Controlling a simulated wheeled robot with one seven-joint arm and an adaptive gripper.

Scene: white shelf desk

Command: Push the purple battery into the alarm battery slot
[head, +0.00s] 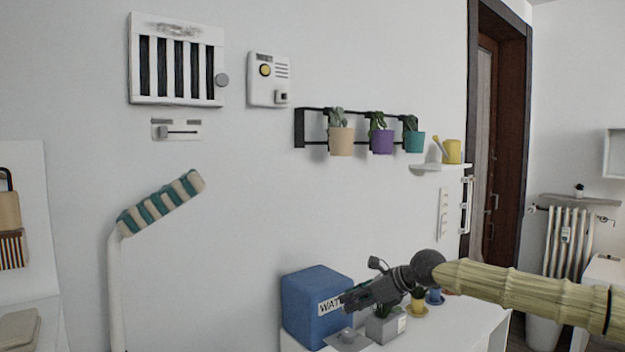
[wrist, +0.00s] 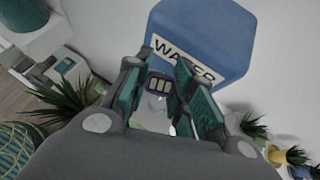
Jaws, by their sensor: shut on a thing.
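My gripper (head: 350,299) is in front of the blue water box at the lower middle of the head view. In the wrist view its two fingers (wrist: 157,90) are closed on a small dark purplish block with pale bars, which looks like the purple battery (wrist: 158,84). The battery cannot be made out in the head view. The alarm (head: 268,72) appears to be the white wall box with a yellow button, high up and left of my gripper. A small dark slot (head: 281,97) shows at its lower right. My gripper is well apart from it.
The blue water box (head: 312,305) stands beside my gripper, with a grey planter (head: 385,328) and small pots near it on the white desk. A black rack (head: 300,128) with three potted plants hangs right of the alarm. The wall below the alarm is clear.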

